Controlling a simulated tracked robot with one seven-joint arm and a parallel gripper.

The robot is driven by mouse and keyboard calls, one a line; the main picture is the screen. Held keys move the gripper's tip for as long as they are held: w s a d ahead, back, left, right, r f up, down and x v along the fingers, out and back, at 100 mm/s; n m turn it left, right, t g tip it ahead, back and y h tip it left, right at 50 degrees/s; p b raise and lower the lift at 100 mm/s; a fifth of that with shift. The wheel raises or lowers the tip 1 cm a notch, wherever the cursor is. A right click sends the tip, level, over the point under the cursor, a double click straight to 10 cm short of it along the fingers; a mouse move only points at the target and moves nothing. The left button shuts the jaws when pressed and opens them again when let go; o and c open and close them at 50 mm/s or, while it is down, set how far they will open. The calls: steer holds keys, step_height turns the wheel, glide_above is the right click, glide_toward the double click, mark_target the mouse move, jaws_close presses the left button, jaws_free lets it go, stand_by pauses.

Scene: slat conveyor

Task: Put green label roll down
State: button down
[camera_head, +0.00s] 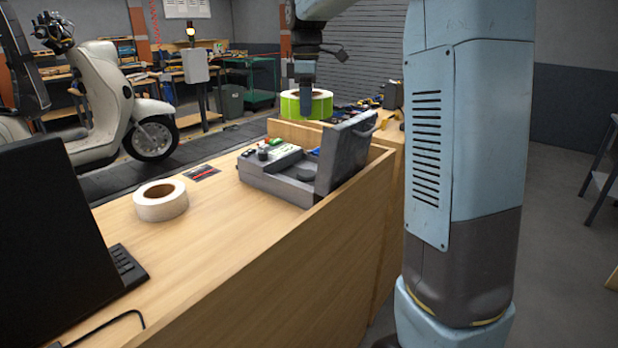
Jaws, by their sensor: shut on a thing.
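A green label roll (290,105) with a pale core shows at the upper middle of the view, above the far part of the wooden counter. My gripper (305,108) is shut on the near side of its ring, with one dark finger in front of the green surface. The roll looks level. I cannot tell whether its underside touches anything, as the counter's back panel edge is just below it. A white label roll (161,203) lies flat on the near counter.
On the wooden counter (220,240) stand a grey device with an open lid (300,170), a small dark card (201,173) and a black laptop (50,235). Tools (358,108) lie on the far counter. A cream scooter (100,100) stands behind. Bare counter surrounds the white roll.

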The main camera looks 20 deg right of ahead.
step_height(320, 180, down, 20)
steer(key=shift+r, duration=0.25)
steer(key=c, duration=0.8)
jaws_free()
steer(key=shift+o, duration=0.2)
step_height(320, 180, up, 12)
stand_by(0.4)
